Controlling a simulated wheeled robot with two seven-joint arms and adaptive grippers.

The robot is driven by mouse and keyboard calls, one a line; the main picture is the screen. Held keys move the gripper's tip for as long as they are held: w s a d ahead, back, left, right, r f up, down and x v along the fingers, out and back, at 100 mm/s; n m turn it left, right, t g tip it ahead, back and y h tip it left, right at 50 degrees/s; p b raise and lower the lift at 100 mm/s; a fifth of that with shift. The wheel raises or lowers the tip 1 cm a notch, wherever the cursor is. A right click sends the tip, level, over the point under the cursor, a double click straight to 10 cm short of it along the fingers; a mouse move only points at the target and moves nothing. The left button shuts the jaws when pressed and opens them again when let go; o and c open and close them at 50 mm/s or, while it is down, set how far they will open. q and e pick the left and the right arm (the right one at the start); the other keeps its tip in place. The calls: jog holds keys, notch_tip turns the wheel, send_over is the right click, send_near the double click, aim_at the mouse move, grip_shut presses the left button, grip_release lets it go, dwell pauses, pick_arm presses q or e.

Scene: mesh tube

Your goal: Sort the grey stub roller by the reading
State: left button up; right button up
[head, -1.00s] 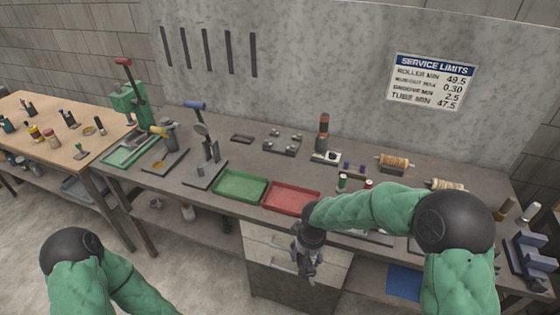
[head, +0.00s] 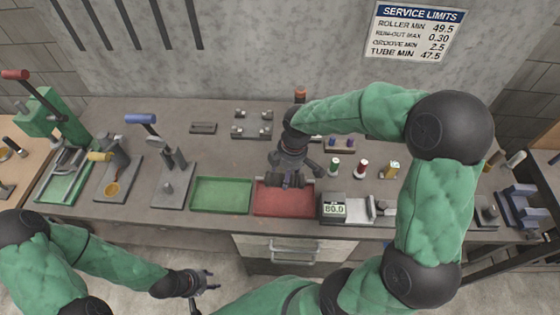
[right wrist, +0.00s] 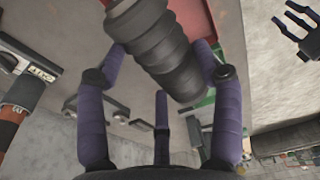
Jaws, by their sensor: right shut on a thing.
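The grey stub roller (right wrist: 155,45) is a dark ribbed cylinder between the purple fingers of my right gripper (right wrist: 160,80) in the right wrist view. In the head view my right gripper (head: 291,168) holds the roller (head: 287,181) over the red tray (head: 284,209); the gap below it is hard to judge. The green tray (head: 221,207) beside it is empty. A gauge display (head: 334,209) to the right seems to read 80.0, in small digits. The wall sign (head: 418,30) lists roller min 49.5. My left gripper (head: 205,283) is open and empty, in front of the bench.
Green and red spools (head: 361,168) stand right of the red tray, partly near my right arm. A blue-handled press (head: 171,175) stands left of the green tray. A four-post plate (head: 252,124) lies behind. Drawers (head: 295,251) sit under the bench front.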

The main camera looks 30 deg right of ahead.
jog(key=shift+s+f+b, duration=0.1)
jog(key=shift+f+b, duration=0.4)
jog(key=shift+f, duration=0.05)
notch_tip(320, 180, down, 5)
jog(key=b, duration=0.4)
jog(key=shift+f+b, duration=0.6)
jog(key=shift+f, duration=0.3)
jog(key=shift+f+b, duration=0.75)
jog(key=shift+f, duration=0.6)
dwell(1.5)
jog(key=o, duration=1.5)
jog(key=shift+o, duration=0.2)
jog(key=shift+r, duration=0.1)
jog(key=r, duration=0.7)
jog(key=d+r, duration=0.1)
jog(key=r, duration=0.3)
jog(key=shift+s+d+r, duration=0.1)
jog(key=shift+s+r, duration=0.2)
jog(key=shift+s, duration=0.05)
jog(key=shift+r+p, duration=2.95)
jog(key=shift+r, duration=0.6)
